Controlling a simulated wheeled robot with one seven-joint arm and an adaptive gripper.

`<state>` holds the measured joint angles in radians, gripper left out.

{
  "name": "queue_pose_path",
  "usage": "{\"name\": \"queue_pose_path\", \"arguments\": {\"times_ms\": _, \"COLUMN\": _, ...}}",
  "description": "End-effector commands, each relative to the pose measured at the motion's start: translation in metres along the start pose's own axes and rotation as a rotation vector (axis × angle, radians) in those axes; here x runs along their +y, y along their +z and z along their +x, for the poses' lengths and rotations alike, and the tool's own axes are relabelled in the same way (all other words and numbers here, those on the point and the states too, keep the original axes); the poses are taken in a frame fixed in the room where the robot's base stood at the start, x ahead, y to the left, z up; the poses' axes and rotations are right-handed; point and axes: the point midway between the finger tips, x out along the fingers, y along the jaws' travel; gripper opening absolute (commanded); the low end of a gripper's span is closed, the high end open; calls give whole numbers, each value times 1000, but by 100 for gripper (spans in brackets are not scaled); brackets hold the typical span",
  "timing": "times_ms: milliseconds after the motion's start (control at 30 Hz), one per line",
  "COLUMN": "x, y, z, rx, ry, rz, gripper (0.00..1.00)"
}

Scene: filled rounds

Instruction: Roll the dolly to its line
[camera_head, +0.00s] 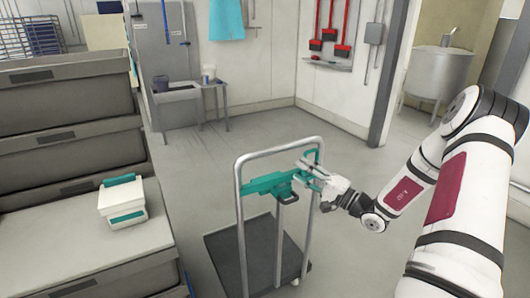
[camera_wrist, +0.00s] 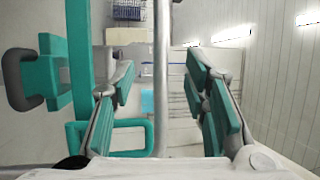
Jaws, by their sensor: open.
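The dolly has a dark flat platform (camera_head: 222,250) and a grey tubular handle (camera_head: 240,205) standing upright, on the floor in the middle of the head view. A teal fitting (camera_head: 262,184) is on the handle; a teal bracket (camera_wrist: 38,78) shows at the left of the wrist view. My gripper (camera_head: 312,172) is at the right upright of the handle, below the top bar. In the wrist view its teal-padded fingers (camera_wrist: 160,70) are open, with a grey tube (camera_wrist: 162,110) between them and gaps on both sides. I see no floor line.
Stacked grey crates (camera_head: 65,95) stand close on the left, with a white and teal box (camera_head: 122,203) on a lower surface. A small table (camera_head: 215,84) and sink (camera_head: 175,92) stand at the back wall. The floor (camera_head: 205,165) behind the dolly is clear.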

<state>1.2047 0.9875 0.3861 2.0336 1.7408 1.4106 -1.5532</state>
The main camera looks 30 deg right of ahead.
Motion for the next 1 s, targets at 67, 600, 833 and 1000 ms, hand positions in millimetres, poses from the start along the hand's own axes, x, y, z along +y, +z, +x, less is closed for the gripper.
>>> {"name": "queue_pose_path", "arguments": {"times_ms": 67, "x": 0, "y": 0, "z": 6, "rx": -1, "ry": -2, "rz": -1, "gripper": 41}}
{"name": "queue_pose_path", "arguments": {"times_ms": 600, "x": -1, "y": 2, "z": 104, "rx": -6, "ry": -2, "rz": 0, "gripper": 41}}
{"name": "queue_pose_path", "arguments": {"times_ms": 833, "x": 0, "y": 2, "z": 130, "rx": -4, "ry": 0, "rz": 2, "gripper": 41}}
{"name": "queue_pose_path", "arguments": {"times_ms": 1000, "x": 0, "y": 2, "z": 137, "rx": -3, "ry": 0, "rz": 2, "gripper": 41}}
